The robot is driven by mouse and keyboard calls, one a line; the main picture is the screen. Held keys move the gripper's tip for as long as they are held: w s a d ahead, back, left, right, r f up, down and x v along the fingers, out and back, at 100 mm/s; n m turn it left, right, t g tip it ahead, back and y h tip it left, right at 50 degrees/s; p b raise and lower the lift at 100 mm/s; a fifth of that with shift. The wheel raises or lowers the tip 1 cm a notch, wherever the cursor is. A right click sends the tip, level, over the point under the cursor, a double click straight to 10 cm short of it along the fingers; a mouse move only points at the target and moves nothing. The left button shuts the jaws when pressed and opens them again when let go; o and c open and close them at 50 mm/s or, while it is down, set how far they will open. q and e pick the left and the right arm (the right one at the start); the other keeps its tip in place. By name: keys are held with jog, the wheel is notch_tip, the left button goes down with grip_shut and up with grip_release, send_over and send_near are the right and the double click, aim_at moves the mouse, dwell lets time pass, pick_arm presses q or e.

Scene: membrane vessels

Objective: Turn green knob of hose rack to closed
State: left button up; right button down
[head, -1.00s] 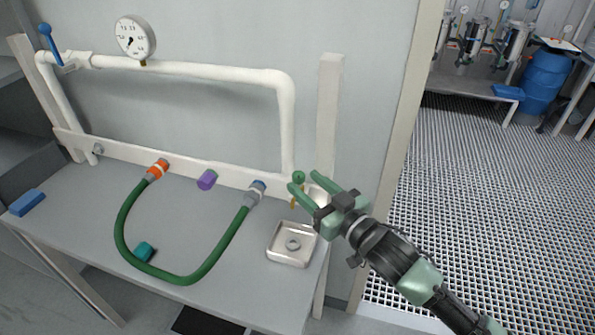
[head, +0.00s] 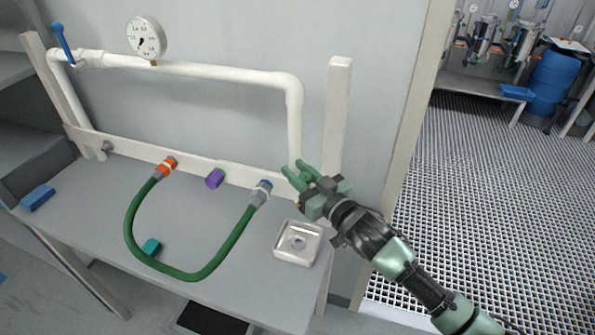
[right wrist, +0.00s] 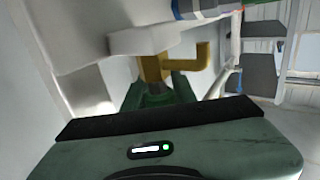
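My right gripper (head: 296,172) is at the right end of the hose rack (head: 240,177), by the foot of the white pipe. The green knob is hidden behind its fingers in the head view. In the right wrist view a brass valve (right wrist: 153,68) with a bent brass spout (right wrist: 190,59) lies straight ahead of the green fingers (right wrist: 158,92). The fingers stand on both sides of the valve's near end. I cannot tell whether they touch or clamp the knob. My left gripper is not in view.
A square metal tray (head: 298,244) sits below the gripper. A green hose (head: 193,275) loops from the orange coupling (head: 167,166) to the blue one (head: 261,192). A white post (head: 337,120) stands close to the gripper. A gauge (head: 145,38) and blue-handled valve (head: 62,43) are at left.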

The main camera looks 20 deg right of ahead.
jog(key=shift+h, duration=0.3)
jog(key=shift+w+d+r+m+t+h+b, duration=0.1)
jog(key=shift+d+m+t+h+b, duration=0.15)
jog(key=shift+m+h, duration=0.7)
jog(key=shift+s+d+f+m+t+h+b, duration=0.1)
jog(key=shift+m+t+h+b, duration=0.15)
jog(key=shift+m+h, duration=0.7)
jog(key=shift+w+d+r+m+t+h+b, duration=0.1)
jog(key=shift+d+m+t+h+b, duration=0.25)
jog(key=shift+h, duration=1.05)
jog(key=shift+a, duration=0.15)
jog(key=c, duration=1.1)
grip_release()
